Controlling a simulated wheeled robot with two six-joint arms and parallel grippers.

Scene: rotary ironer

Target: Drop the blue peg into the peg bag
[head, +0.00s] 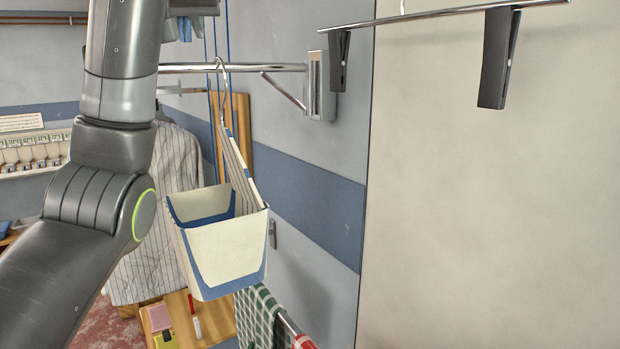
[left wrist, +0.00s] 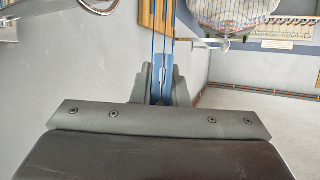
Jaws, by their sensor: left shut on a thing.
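The peg bag (head: 225,250) hangs by a wire hook from a chrome rail in the head view. It is cream and blue with an open top. My left arm stands to the left of the bag and runs up out of the picture. In the left wrist view my left gripper (left wrist: 160,88) is shut on the blue peg (left wrist: 156,84), whose metal spring shows between the fingers. My right gripper is not in view.
The chrome rail (head: 235,68) is fixed to the wall by a bracket (head: 318,88). A chrome bar with dark clips (head: 498,60) crosses the upper right. A striped shirt (head: 160,220) hangs behind the bag. A green checked cloth (head: 258,312) hangs below it. Blue cords run vertically behind the bag's hook.

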